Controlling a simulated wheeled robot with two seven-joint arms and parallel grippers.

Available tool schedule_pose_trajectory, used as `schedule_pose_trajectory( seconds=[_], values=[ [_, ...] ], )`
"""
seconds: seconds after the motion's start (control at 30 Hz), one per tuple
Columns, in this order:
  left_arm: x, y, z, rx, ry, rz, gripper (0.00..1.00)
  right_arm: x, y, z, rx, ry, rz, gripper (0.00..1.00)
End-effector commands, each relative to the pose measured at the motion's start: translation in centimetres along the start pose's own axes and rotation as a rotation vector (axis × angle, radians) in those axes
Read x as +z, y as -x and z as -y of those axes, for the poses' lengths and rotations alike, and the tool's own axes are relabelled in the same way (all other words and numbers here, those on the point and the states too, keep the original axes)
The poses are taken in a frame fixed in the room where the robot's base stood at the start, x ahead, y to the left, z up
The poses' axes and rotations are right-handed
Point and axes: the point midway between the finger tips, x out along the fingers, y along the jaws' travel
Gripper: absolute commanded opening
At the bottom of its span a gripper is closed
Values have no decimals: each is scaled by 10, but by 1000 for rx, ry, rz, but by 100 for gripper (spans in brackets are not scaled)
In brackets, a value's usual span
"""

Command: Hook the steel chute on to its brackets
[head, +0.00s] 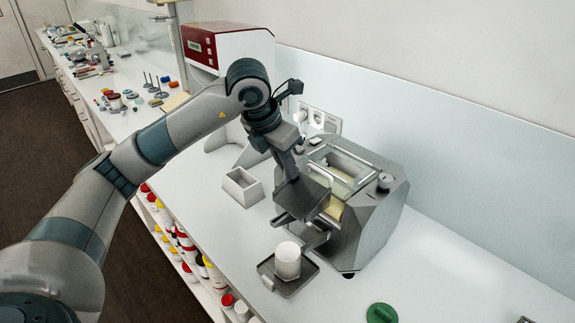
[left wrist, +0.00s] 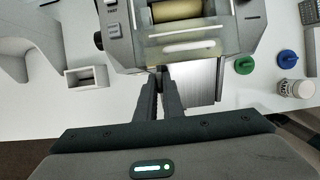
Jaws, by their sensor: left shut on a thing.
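My left gripper (head: 290,174) is shut on the steel chute (head: 302,196), at the front of the grey mill (head: 375,225). In the left wrist view the gripper fingers (left wrist: 161,80) point at the mill's front edge, and the brushed chute (left wrist: 206,80) shows to their right. The chute overlaps the mill front, and I cannot tell whether it touches. The mill's rollers (left wrist: 176,11) show above the fingers in the wrist view. The brackets cannot be made out; the chute and gripper cover that area. My right gripper is not in view.
A grey open box (head: 243,186) sits left of the mill. A green lid (head: 381,314) lies in front. The bench at right is mostly clear.

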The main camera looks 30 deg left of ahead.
Motion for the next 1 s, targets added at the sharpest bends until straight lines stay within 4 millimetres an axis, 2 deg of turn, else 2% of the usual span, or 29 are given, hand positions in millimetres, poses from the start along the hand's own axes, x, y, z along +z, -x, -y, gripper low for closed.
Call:
schedule_pose_trajectory(
  seconds=[0.63,0.7,1.0],
  values=[
    [-19,-45,0,0,-1,0,0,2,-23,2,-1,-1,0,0],
    [-22,-52,0,0,-1,1,0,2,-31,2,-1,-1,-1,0],
    [-26,-64,0,0,0,1,0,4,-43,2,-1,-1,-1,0]
  ],
)
